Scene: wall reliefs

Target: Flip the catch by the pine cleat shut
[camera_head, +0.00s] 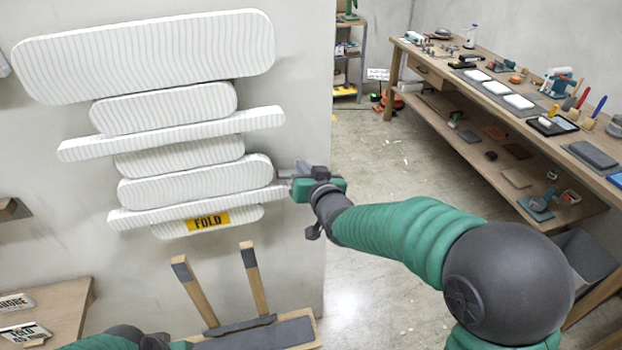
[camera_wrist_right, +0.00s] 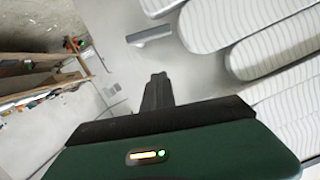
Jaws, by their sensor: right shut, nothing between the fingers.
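My right gripper (camera_head: 290,177) is at the right end of the lower white ribbed panels (camera_head: 195,180) on the wall. In the right wrist view its dark fingers (camera_wrist_right: 158,80) are together, with nothing between them. A small grey bar (camera_wrist_right: 150,36) sticks out near the panel ends, apart from the fingertips in that picture; I cannot tell whether it is the catch. Two pale wooden bars with dark bands (camera_head: 196,292) (camera_head: 256,282) stand below the panels; I cannot tell whether either is the pine cleat. Part of my left arm (camera_head: 125,338) shows at the bottom edge; its fingers are not clear.
A yellow FOLD label (camera_head: 208,220) is on the lowest panels. A workbench (camera_head: 425,57) with many tools stands at the right, and a shelf (camera_head: 347,60) behind. The floor (camera_head: 385,165) between is mostly clear.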

